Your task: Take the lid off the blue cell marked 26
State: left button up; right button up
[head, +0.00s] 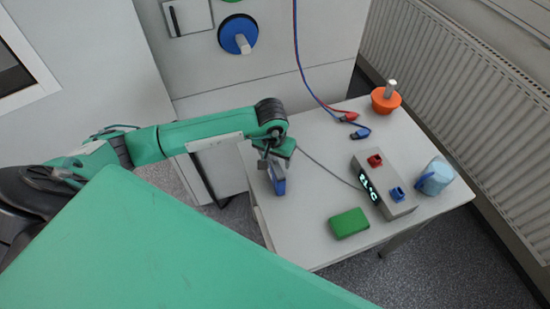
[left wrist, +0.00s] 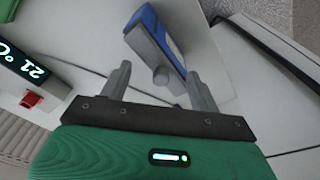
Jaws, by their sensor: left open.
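The blue cell (head: 279,185) stands near the left side of the table, just below my left gripper (head: 270,157). It also shows in the left wrist view (left wrist: 172,26), with a grey lid (left wrist: 144,45) along its near side and a round grey knob (left wrist: 162,76) on the lid. My left gripper is open, and in the left wrist view its fingers (left wrist: 159,72) stand on either side of the knob. I cannot tell whether they touch it. No number can be read on the cell. My right gripper is not in view.
A grey instrument (head: 382,192) with a lit display and red and blue terminals stands on the table (head: 310,185). A green block (head: 349,222) lies before it. A light-blue bucket (head: 434,177) and an orange knob-like piece (head: 385,98) stand at the right. Red and blue leads (head: 352,124) lie behind.

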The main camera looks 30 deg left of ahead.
aim_at(276, 159)
pick_arm(q)
jog(key=shift+f, duration=0.4)
jog(key=shift+c, duration=0.2)
grip_shut()
jog(key=shift+r, duration=0.2)
notch_tip(276, 159, up, 20)
jog(key=b, duration=0.5)
jog(key=shift+f+b, duration=0.25)
jog(key=shift+b, duration=0.1)
